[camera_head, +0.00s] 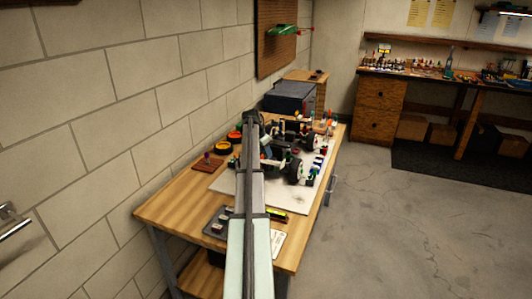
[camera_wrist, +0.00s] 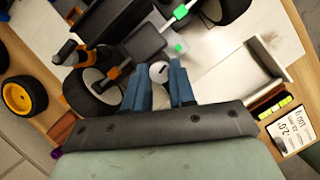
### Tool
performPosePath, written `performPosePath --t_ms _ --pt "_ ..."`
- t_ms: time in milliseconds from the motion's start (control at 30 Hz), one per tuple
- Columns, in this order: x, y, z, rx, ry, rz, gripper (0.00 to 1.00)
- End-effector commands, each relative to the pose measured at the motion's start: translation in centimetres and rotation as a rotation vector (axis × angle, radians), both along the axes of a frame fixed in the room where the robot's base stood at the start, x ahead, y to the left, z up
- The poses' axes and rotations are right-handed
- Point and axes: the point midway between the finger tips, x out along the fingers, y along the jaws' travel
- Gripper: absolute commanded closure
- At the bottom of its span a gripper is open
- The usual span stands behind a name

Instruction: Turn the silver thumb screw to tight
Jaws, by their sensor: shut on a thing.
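The silver thumb screw (camera_wrist: 159,70) shows in the wrist view as a small round pale head with a dark slot or mark. It sits beside the dark chassis of the RC car (camera_wrist: 130,35). My gripper (camera_wrist: 158,78) has its two blue fingers on either side of the screw head, shut on it. In the head view the car (camera_head: 294,171) stands on a white board on the bench. My arm runs over the board there and hides part of it; the screw and fingertips cannot be made out.
The wooden workbench (camera_head: 172,212) stands against a block wall. Yellow-rimmed wheels (camera_wrist: 17,98) lie left of the car. A black tray (camera_head: 218,222) and a level with a yellow vial (camera_wrist: 272,109) lie near the front. A dark box (camera_head: 290,97) stands behind.

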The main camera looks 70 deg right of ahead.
Motion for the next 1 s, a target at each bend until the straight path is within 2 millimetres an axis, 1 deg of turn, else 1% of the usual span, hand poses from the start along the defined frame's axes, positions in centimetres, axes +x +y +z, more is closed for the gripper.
performPosePath --t_ms 33,300,533,667,767,867,1000 --pt "0.1 0.1 0.0 0.003 -0.001 0.001 0.75" --pt "0.0 0.1 0.0 0.001 -0.001 0.001 0.5" --pt "0.0 0.0 0.0 0.001 -0.001 0.001 0.5" --pt "0.2 0.3 0.6 0.001 -0.001 0.002 0.5" --pt "0.4 0.6 1.8 -0.001 -0.002 0.002 0.5" --pt "0.7 1.2 3.4 -0.001 -0.001 0.002 0.5" --pt "1.3 2.2 6.0 -0.001 -0.002 0.003 0.5"
